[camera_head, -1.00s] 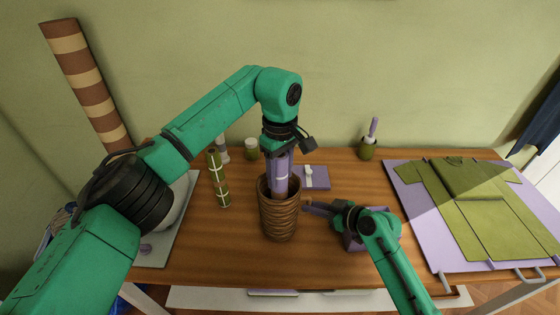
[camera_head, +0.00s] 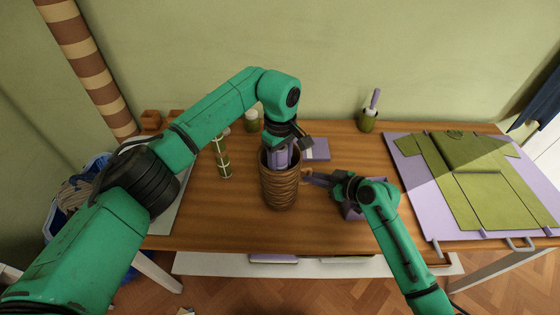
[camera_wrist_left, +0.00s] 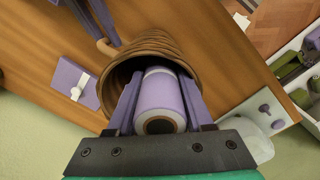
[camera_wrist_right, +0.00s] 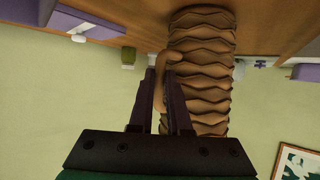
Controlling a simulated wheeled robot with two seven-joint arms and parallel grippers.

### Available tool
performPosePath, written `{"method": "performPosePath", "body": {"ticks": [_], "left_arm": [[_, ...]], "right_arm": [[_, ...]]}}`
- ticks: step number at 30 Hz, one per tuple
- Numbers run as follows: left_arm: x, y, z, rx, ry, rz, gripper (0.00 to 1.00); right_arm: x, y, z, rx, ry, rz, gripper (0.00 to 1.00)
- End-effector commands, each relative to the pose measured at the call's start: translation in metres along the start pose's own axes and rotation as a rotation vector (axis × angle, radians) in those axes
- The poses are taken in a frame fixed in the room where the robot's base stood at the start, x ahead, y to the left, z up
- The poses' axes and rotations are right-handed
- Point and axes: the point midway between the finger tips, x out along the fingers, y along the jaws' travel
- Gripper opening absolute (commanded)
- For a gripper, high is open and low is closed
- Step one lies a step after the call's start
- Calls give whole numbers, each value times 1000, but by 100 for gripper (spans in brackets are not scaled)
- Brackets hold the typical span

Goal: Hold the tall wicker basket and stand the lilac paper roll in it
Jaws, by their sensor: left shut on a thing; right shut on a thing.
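The tall wicker basket (camera_head: 280,190) stands upright on the table; it also shows in the right wrist view (camera_wrist_right: 203,60). My right gripper (camera_head: 308,178) is shut on the basket's side handle (camera_wrist_right: 174,60). The lilac paper roll (camera_wrist_left: 160,95) is between the fingers of my left gripper (camera_wrist_left: 158,92), which is shut on it. The roll's lower part is inside the basket mouth, hidden by the wall. My left gripper (camera_head: 282,150) is at the basket's rim, with its fingers reaching into the opening. Whether the roll touches the basket's bottom is hidden.
A green pot (camera_head: 367,121) stands at the back. Folded green clothing (camera_head: 470,170) lies on a lilac sheet (camera_head: 414,188) at right. A lilac item sits beneath my right wrist.

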Motion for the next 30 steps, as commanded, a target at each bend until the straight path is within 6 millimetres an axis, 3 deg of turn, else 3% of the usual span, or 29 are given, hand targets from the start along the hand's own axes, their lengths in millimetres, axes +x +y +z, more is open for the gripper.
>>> {"method": "performPosePath", "body": {"ticks": [1,7,8,10,11,30], "left_arm": [[9,-1,1,-1,1,-8,3],[10,-1,0,-1,2,-8,3],[10,-1,0,-1,2,-8,55],[10,-1,0,-1,2,-8,82],[10,-2,0,-1,3,-9,87],[10,-4,-2,-5,4,-17,87]], "right_arm": [[1,-2,-3,-1,9,-4,0],[2,-2,-4,-1,12,-5,0],[2,-2,-4,-1,13,-5,0],[2,-2,-4,-1,13,-5,0],[2,-2,-4,-1,13,-4,0],[0,2,1,-1,2,5,0]]}}
